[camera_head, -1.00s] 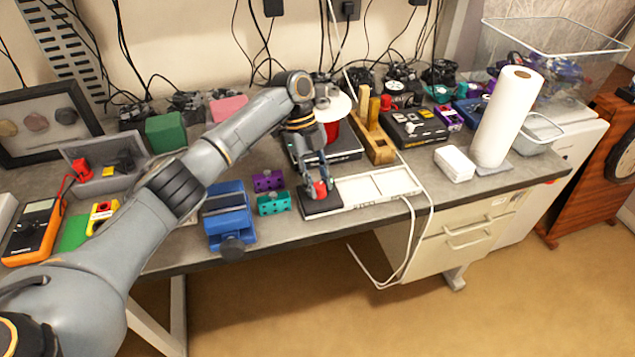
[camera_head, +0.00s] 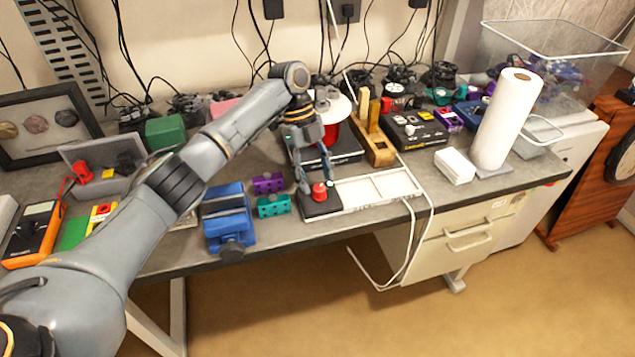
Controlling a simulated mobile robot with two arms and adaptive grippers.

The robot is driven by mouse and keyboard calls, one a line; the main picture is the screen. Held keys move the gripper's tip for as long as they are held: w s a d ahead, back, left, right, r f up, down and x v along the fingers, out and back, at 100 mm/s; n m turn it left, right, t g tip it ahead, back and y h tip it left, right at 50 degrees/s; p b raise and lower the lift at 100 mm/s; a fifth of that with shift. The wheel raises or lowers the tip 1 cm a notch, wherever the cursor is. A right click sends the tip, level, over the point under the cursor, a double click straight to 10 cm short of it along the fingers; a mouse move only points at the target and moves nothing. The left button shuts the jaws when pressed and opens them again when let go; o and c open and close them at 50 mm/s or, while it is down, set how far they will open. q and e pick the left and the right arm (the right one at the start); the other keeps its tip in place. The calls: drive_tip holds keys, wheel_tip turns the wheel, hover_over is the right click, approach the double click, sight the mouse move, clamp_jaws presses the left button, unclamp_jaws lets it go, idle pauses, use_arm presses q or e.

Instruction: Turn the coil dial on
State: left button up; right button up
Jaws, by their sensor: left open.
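A red dial (camera_head: 319,191) stands on a small black base (camera_head: 320,208) at the left end of a white tray-like board (camera_head: 377,189), near the table's front edge. I take it for the coil dial; its turn position is too small to read. My left gripper (camera_head: 315,184) points down over the dial, with its fingers apart. One finger is at the dial's left and the other is behind or right of it. I cannot tell whether either finger touches it. My right gripper is not in view.
A blue vise (camera_head: 228,218) and teal (camera_head: 273,205) and purple (camera_head: 268,183) blocks stand left of the dial. A wooden stand (camera_head: 374,143) and a black box (camera_head: 414,131) are behind the board. A white cable hangs over the front edge.

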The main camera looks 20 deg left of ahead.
use_arm(q)
drive_tip(key=v, duration=0.9)
drive_tip(key=shift+r, duration=0.4)
drive_tip(key=shift+a, duration=0.1)
